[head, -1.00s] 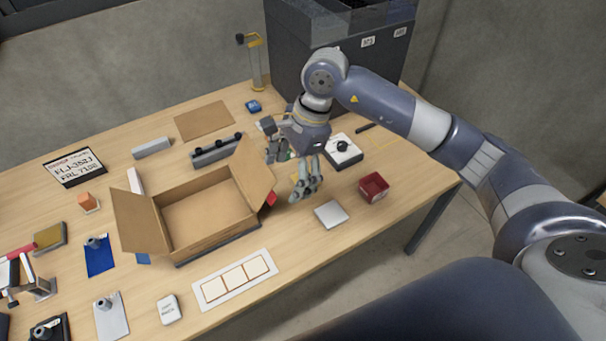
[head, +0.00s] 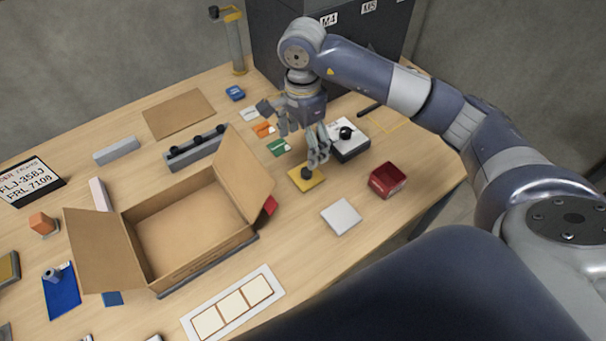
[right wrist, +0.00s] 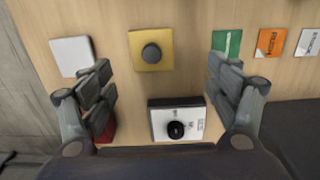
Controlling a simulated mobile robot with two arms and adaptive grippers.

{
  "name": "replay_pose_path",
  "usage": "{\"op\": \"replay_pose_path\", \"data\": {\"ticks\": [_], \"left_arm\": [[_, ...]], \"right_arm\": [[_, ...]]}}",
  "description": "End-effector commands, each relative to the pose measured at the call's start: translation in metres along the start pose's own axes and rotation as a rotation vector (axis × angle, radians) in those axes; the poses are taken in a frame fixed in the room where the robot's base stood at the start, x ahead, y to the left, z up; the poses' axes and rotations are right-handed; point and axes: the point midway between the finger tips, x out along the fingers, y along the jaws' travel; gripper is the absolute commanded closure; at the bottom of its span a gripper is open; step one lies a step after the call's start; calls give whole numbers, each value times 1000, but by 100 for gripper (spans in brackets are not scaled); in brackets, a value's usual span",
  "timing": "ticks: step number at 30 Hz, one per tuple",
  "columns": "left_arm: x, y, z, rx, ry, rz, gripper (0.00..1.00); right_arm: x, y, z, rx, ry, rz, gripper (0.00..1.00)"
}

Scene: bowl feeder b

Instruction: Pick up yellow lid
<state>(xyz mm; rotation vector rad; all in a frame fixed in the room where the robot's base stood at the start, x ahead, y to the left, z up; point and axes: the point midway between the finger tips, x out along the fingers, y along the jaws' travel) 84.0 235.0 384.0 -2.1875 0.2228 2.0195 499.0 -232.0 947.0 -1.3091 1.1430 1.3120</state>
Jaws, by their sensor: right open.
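The yellow lid (head: 306,179) is a flat square with a dark round knob on top. It lies on the table to the right of the open cardboard box. In the right wrist view the yellow lid (right wrist: 151,50) lies ahead of and between my fingers, untouched. My right gripper (head: 303,140) is open and empty above the table, beyond the lid in the head view. Its two spread fingers also show in the right wrist view (right wrist: 158,95). My left gripper is not in view.
A white box with a black knob (head: 349,141) stands close by the right gripper. A red open box (head: 387,180) and a light grey square (head: 341,217) lie to the right of the lid. The open cardboard box (head: 205,258) stands left. Green and orange cards (head: 278,147) lie behind the lid.

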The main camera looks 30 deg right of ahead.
Motion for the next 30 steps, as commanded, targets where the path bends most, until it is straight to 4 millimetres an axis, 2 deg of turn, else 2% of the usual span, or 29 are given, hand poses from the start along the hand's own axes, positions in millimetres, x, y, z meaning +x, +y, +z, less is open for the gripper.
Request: {"op": "replay_pose_path", "data": {"ticks": [6,14,22,30], "left_arm": [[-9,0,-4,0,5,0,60],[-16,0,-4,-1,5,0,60],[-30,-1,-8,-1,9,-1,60],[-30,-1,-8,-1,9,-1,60]], "right_arm": [[33,2,0,0,-1,5,18],[52,5,-1,0,-2,5,18],[87,10,-6,0,-1,4,18],[97,9,-6,-1,0,1,18]]}}
